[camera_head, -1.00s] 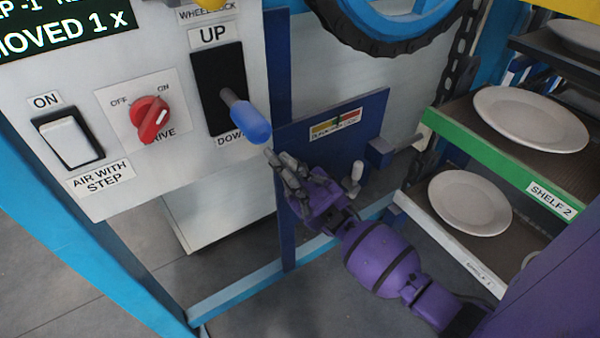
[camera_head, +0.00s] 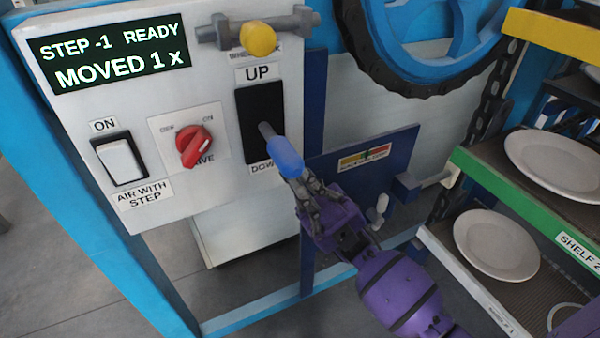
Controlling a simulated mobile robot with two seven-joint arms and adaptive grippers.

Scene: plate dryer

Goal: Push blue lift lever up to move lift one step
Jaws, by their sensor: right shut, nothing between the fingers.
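The blue lift lever (camera_head: 286,157) sticks out of a black slot (camera_head: 261,107) marked UP above and DOWN below. Its handle hangs at the lower end of the slot, partly covering the DOWN label. My right gripper (camera_head: 303,184) is shut and empty, its dark fingers just below the handle's lower end. Fingers and handle overlap in the picture; I cannot tell if they touch. The display (camera_head: 110,60) reads "STEP -1 READY" and "MOVED 1 x". My left gripper is out of view.
On the panel are a red drive knob (camera_head: 194,146), a white rocker switch (camera_head: 121,161) set ON, and a yellow wheel-lock knob (camera_head: 258,39). A blue plate (camera_head: 400,155) stands behind my right gripper. Shelves with white plates (camera_head: 497,244) are at the right.

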